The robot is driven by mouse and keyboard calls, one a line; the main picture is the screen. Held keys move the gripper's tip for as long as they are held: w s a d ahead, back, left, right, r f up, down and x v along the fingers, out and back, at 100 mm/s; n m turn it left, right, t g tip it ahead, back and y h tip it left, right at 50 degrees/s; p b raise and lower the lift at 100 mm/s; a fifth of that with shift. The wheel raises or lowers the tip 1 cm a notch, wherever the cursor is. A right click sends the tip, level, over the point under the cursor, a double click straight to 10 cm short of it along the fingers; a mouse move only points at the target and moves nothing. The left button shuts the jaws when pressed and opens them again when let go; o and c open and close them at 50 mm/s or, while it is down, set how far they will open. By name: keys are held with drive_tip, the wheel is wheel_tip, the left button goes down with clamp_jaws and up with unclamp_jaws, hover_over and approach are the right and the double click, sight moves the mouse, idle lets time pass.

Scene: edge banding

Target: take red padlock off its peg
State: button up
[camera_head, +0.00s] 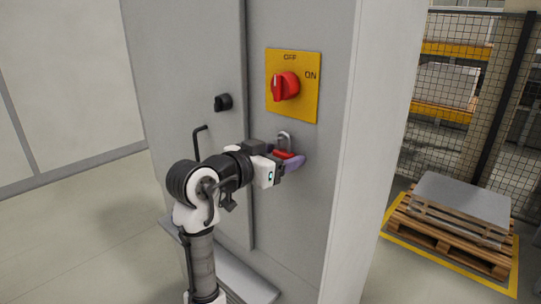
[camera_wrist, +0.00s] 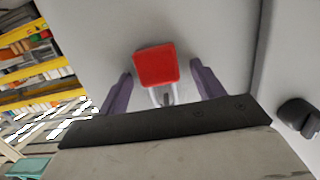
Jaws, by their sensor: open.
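The red padlock (camera_head: 284,155) hangs on the grey cabinet front below the yellow switch plate, its grey shackle upright above its body. In the wrist view the red padlock body (camera_wrist: 156,65) shows between the two purple fingers, with part of the shackle below it in the picture. My gripper (camera_head: 291,163) is at the padlock, with its fingers on either side. In the wrist view my gripper (camera_wrist: 163,86) is open, with a gap on both sides of the padlock. The peg is hidden from view.
A red rotary switch (camera_head: 285,86) sits on the yellow plate (camera_head: 308,100) above. A black knob (camera_head: 223,102) and a black bent handle (camera_head: 196,142) stick out to the left. A pallet (camera_head: 450,232) stands on the floor at right, before a mesh fence (camera_head: 470,100).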

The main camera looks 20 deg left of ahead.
drive_tip(key=shift+c, duration=0.5)
drive_tip(key=c, duration=1)
drive_tip(key=shift+r, duration=0.1)
drive_tip(key=shift+r+p, duration=0.5)
drive_tip(key=shift+r, duration=0.1)
drive_tip(key=shift+r, duration=0.1)
drive_tip(key=shift+f+v, duration=0.25)
drive_tip(key=shift+v, duration=1.25)
drive_tip(key=shift+f+v, duration=0.2)
drive_tip(key=shift+v, duration=1.3)
drive_tip(key=shift+f+v, duration=0.25)
drive_tip(key=shift+v, duration=1.2)
drive_tip(key=shift+s+f, duration=0.1)
drive_tip(key=shift+s, duration=0.1)
